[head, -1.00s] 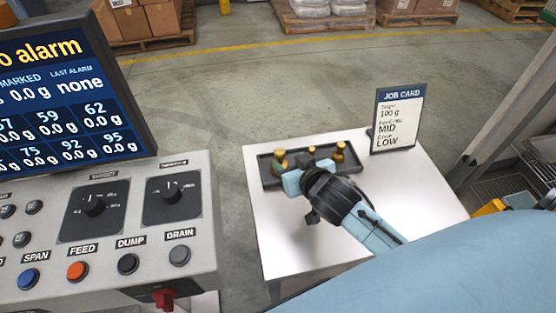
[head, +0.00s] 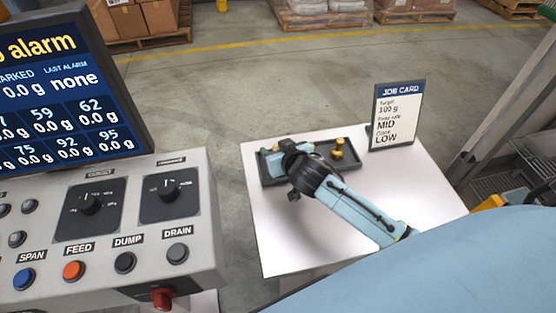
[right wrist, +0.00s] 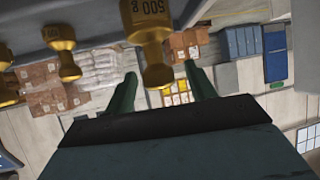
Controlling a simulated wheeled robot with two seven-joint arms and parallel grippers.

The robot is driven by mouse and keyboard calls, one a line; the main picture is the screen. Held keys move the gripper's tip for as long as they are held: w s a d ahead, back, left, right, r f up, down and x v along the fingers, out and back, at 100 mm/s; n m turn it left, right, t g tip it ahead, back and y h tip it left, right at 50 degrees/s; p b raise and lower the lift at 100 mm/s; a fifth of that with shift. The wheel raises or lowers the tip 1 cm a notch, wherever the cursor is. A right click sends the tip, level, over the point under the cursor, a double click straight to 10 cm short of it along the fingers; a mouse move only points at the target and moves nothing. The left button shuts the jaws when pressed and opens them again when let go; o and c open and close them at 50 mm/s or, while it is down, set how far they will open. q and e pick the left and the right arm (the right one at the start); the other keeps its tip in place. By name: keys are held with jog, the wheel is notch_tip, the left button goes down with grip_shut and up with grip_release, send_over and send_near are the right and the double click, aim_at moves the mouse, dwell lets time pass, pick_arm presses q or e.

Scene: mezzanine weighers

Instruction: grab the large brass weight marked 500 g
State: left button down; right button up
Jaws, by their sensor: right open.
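The large brass weight marked 500 g (right wrist: 147,35) shows in the right wrist view, with its narrower end between the two green fingertips. My right gripper (right wrist: 161,84) is open, with a gap visible on either side of the weight. In the head view my right gripper (head: 268,160) is over the left end of the dark tray (head: 356,168). There the gripper and wrist hide most of the weight at that end. My left gripper is in neither current view.
Smaller brass weights (right wrist: 60,45) stand beside the large one. A job card (head: 396,115) stands behind the tray's right end. A control console (head: 110,235) is at the left.

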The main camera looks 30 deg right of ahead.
grip_shut()
jog(key=shift+r, duration=0.1)
dwell(0.4)
